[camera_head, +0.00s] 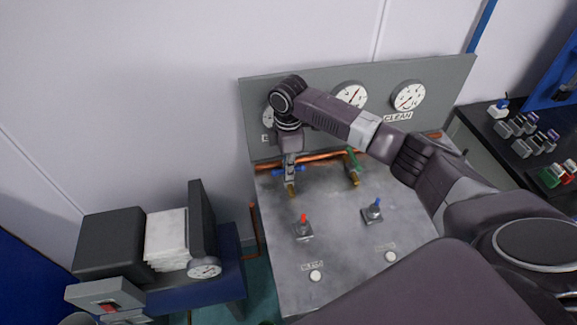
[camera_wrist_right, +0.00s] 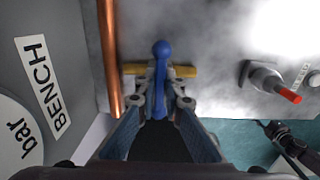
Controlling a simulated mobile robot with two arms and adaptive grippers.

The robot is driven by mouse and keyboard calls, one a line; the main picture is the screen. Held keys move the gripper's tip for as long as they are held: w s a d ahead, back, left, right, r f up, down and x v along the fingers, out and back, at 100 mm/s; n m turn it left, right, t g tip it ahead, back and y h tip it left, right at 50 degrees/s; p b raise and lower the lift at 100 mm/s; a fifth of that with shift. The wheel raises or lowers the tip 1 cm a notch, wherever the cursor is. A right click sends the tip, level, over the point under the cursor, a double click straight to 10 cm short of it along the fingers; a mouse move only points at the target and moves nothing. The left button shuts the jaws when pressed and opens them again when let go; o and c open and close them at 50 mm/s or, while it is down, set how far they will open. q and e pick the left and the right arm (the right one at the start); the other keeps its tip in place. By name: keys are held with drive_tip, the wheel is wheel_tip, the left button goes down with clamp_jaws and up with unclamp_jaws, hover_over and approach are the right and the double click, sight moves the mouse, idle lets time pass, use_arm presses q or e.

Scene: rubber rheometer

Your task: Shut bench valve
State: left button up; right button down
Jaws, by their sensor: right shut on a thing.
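The bench valve has a blue lever (camera_wrist_right: 161,62) on a brass body (camera_wrist_right: 184,71). In the right wrist view the lever lies across the body, roughly at right angles to it. My right gripper (camera_wrist_right: 161,104) is shut on the blue lever, with a finger on each side. In the head view my right gripper (camera_head: 290,164) points down over the valve at the back left of the grey bench; the blue lever (camera_head: 277,170) and brass end (camera_head: 291,190) show around it. A BENCH label (camera_wrist_right: 43,85) is on the panel beside it.
A second valve with a green lever (camera_head: 353,159) stands to the right. A red-tipped switch (camera_head: 304,228) and a blue-tipped switch (camera_head: 373,210) stand on the bench top (camera_head: 340,260). A copper pipe (camera_wrist_right: 109,60) runs close to the gripper. Gauges (camera_head: 408,95) line the back panel.

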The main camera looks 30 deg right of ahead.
use_arm(q)
drive_tip(key=shift+r, duration=0.3)
use_arm(e)
drive_tip(key=c, duration=2)
unclamp_jaws()
drive_tip(key=shift+c, duration=0.2)
use_arm(q)
drive_tip(key=shift+a, duration=0.1)
use_arm(e)
wheel_tip(320, 180, up, 12)
